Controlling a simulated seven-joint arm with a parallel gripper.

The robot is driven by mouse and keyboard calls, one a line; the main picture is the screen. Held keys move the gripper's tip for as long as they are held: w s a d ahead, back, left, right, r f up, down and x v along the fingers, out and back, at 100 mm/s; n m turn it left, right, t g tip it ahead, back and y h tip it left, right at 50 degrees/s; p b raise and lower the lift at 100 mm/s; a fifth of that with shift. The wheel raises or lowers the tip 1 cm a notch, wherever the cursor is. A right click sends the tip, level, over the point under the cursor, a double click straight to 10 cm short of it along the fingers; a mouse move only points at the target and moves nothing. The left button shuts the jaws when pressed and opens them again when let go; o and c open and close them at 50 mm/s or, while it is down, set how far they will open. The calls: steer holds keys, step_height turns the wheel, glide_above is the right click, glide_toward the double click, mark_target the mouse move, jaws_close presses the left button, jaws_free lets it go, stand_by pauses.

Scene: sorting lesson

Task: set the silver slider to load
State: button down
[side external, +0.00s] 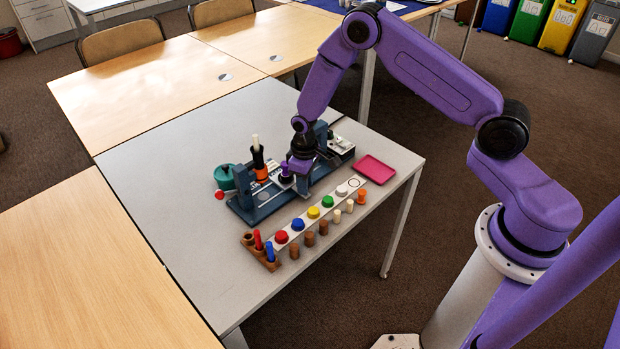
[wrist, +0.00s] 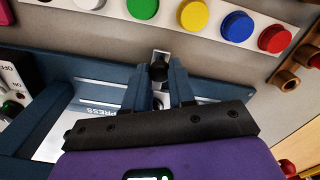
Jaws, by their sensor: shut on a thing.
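My gripper (wrist: 160,88) points down at the blue-framed bench device (side external: 240,212). Its two dark fingers are closed around a small silver slider with a dark knob (wrist: 159,72), which sits between the fingertips. The white plate beside the fingers carries the word PRESS (wrist: 101,111), upside down in the wrist view. The word LOAD cannot be read in either view. In the side view my gripper (side external: 301,170) is over the middle of the device and hides the slider, so its exact place along its track cannot be told.
A strip of coloured buttons (side external: 313,212) runs along the device's front, with several pegs before it. A black-and-orange post (side external: 260,163) and a teal part (side external: 224,177) stand left of my gripper. A pink tray (side external: 375,169) lies right. The table's left side is clear.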

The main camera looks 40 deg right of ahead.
steer(key=c, duration=0.9)
jaws_free()
steer(key=shift+r, duration=0.1)
step_height(320, 180, up, 17)
steer(key=shift+r, duration=0.1)
steer(key=s+a+r+n, duration=0.2)
steer(key=s+a+r, duration=0.25)
steer(key=s, duration=0.35)
steer(key=s+d+r+n, duration=0.1)
steer(key=s+n, duration=0.1)
steer(key=s, duration=0.6)
steer(key=s+d+r+n, duration=0.2)
steer(key=s, duration=0.7)
steer(key=s+d+r+n, duration=0.1)
steer(key=s+r+n, duration=0.1)
steer(key=s, duration=0.6)
steer(key=shift+s+d+r, duration=0.15)
steer(key=shift+s+r, duration=0.1)
